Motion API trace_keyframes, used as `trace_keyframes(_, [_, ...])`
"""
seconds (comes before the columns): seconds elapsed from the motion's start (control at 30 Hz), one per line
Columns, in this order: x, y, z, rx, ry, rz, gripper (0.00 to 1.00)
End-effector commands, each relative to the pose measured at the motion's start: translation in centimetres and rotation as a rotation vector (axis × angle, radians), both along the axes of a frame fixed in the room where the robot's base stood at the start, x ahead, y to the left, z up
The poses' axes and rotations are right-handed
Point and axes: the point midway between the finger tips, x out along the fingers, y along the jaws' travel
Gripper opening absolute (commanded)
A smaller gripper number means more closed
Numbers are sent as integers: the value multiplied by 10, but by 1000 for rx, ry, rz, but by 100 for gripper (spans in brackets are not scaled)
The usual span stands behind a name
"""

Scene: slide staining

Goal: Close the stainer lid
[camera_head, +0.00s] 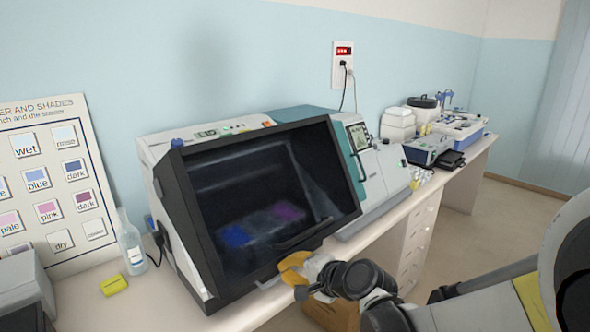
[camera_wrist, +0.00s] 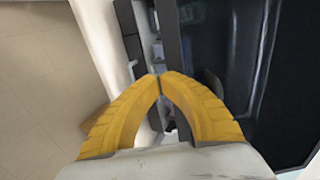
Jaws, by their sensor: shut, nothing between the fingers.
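The stainer (camera_head: 205,132) is a white and teal bench machine standing against the blue wall. Its lid (camera_head: 270,180) is a large dark see-through panel in a black frame, down across the sloping front. Blue and pink patches show dimly through it. I cannot tell whether its lower edge is fully seated. My gripper (camera_head: 288,266) has yellow fingers, shut and empty, just by the lid's lower front edge. In the wrist view the fingertips (camera_wrist: 160,76) meet beside the black frame, with the dark panel (camera_wrist: 225,60) to the right. Contact with the lid is unclear.
A glass bottle (camera_head: 131,245) and a yellow block (camera_head: 114,286) stand left of the stainer. A shade chart (camera_head: 45,180) leans on the wall. Another white and teal machine (camera_head: 380,170) stands close on the right. Floor (camera_wrist: 40,90) shows beyond the bench edge.

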Motion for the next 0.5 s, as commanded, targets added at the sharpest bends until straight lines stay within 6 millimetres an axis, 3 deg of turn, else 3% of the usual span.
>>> trace_keyframes(0.03, [5,6,-23,9,-9,2,0])
trace_keyframes(0.1, [13,14,-38,8,-8,2,0])
trace_keyframes(0.5, [56,57,-102,6,-5,3,0])
